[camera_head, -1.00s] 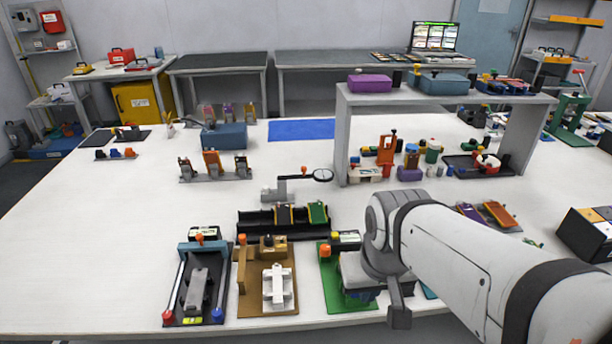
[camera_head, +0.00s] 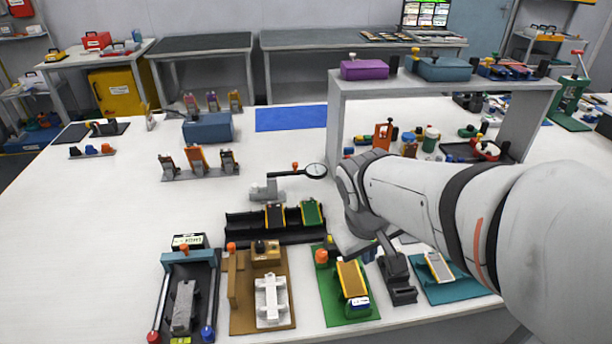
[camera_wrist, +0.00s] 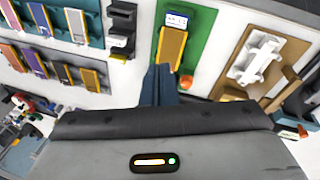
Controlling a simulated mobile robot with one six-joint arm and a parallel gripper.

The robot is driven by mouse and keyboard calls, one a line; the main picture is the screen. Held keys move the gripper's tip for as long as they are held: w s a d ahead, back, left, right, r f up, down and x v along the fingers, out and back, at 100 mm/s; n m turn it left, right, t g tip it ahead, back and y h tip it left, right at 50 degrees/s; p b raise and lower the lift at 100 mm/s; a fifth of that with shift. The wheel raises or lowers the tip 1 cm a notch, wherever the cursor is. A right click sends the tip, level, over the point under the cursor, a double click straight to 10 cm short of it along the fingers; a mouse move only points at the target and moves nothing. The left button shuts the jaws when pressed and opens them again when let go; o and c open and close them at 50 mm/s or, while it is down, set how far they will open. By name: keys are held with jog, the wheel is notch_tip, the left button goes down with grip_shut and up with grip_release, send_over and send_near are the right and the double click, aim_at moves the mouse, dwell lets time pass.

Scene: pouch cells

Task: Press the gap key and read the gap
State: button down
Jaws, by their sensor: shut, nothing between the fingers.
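My gripper (camera_wrist: 161,70) is shut and empty in the wrist view. Its dark fingertips are by the end of an orange-brown pouch cell (camera_wrist: 172,46) on a green board (camera_wrist: 204,25); contact cannot be told. In the head view this cell (camera_head: 352,278) lies on the green board (camera_head: 330,290), partly below my arm. A small lit display (camera_wrist: 177,19) is at the cell's other end; it also shows in the head view (camera_head: 360,302). Its digits are too small to read. An orange knob (camera_head: 321,257) stands at the board's back corner. No key is legibly marked as the gap key.
A black block device (camera_head: 398,282) and a teal board with a cell (camera_head: 462,287) stand right of the green board. A brown board (camera_head: 243,318) with a white fixture is at left. A black rack (camera_head: 238,230) and a dial gauge (camera_head: 315,170) are behind. Open table lies far left.

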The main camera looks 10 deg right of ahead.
jog(key=w+f+n+h+p, duration=0.1)
jog(key=w+n+h, duration=0.3)
jog(key=w+n, duration=0.45)
jog(key=n+t+h, duration=0.2)
jog(key=n+t, duration=0.1)
jog(key=n, duration=0.2)
send_over(328, 243)
jog(key=shift+f+p, duration=0.35)
jog(key=shift+f, duration=0.6)
jog(key=shift+f, duration=0.15)
notch_tip(328, 243, down, 8)
jog(key=b, duration=0.6)
jog(key=shift+f+b, duration=0.3)
jog(key=shift+b, duration=0.2)
jog(key=shift+f+b, duration=0.45)
jog(key=shift+b, duration=0.05)
